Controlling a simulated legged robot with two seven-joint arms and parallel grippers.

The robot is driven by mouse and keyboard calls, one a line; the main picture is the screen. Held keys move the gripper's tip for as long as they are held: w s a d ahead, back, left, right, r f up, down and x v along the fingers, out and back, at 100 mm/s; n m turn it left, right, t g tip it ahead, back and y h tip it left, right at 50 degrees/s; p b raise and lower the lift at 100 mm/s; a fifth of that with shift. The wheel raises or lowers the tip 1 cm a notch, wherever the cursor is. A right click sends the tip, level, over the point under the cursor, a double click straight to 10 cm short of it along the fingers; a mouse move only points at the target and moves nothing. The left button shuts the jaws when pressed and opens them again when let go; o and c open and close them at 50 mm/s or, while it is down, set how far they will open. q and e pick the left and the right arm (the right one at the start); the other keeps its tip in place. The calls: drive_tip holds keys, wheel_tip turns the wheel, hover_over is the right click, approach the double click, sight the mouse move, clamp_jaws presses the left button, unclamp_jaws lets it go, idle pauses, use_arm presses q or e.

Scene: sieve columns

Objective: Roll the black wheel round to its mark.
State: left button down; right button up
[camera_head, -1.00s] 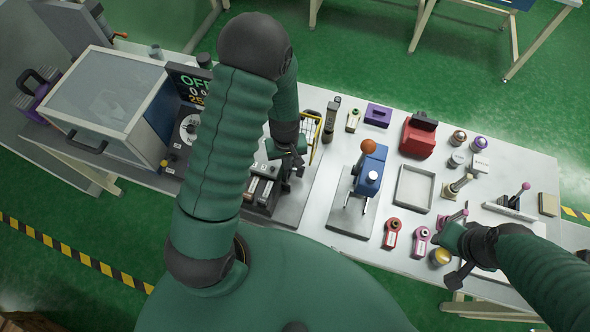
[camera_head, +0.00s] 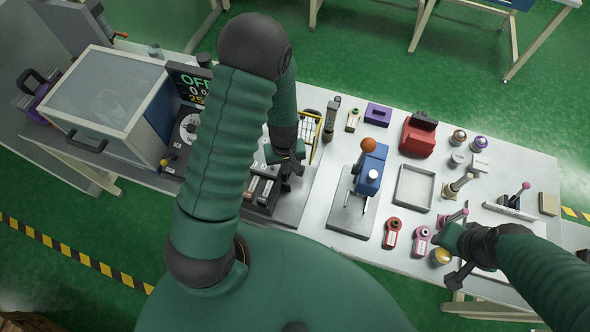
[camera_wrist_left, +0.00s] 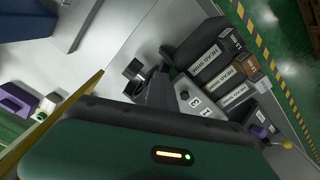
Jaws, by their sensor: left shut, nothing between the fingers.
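My left gripper (camera_head: 291,182) is shut and empty, low over a grey base plate (camera_head: 292,207) with black labelled blocks (camera_head: 263,190) beside it. In the left wrist view its dark fingers (camera_wrist_left: 146,84) stand beside a grey sloped piece with white number tags (camera_wrist_left: 195,102). I cannot pick out the black wheel or its mark for certain; my arm and gripper hide part of this fixture. Whether the fingers touch anything is unclear. My right gripper (camera_head: 455,280) is at the bench's front edge, too dark to tell its opening.
A blue press with an orange knob (camera_head: 369,172) stands right of the fixture. A yellow wire rack (camera_head: 309,128) is behind my left gripper. A display and dial unit (camera_head: 188,125) and a glass-topped box (camera_head: 110,90) stand left. An empty tray (camera_head: 414,188) lies further right.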

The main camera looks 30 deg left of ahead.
idle(0.4)
use_arm(q)
drive_tip(key=shift+w+a+r+p, duration=0.1)
drive_tip(key=shift+w+r+p, duration=0.1)
drive_tip(key=shift+r+p, duration=0.85)
drive_tip(key=shift+s+r+p, duration=0.15)
drive_tip(key=shift+r+p, duration=0.5)
drive_tip(key=shift+r, duration=0.1)
drive_tip(key=shift+r+p, duration=0.6)
drive_tip(key=shift+r, duration=0.05)
drive_tip(key=w+a+r+p, duration=0.1)
drive_tip(key=w+r, duration=0.2)
drive_tip(key=w, duration=0.3)
wheel_tip(320, 180, down, 6)
drive_tip(key=b, duration=0.5)
drive_tip(key=shift+a+f, duration=0.15)
drive_tip(key=shift+f, duration=0.1)
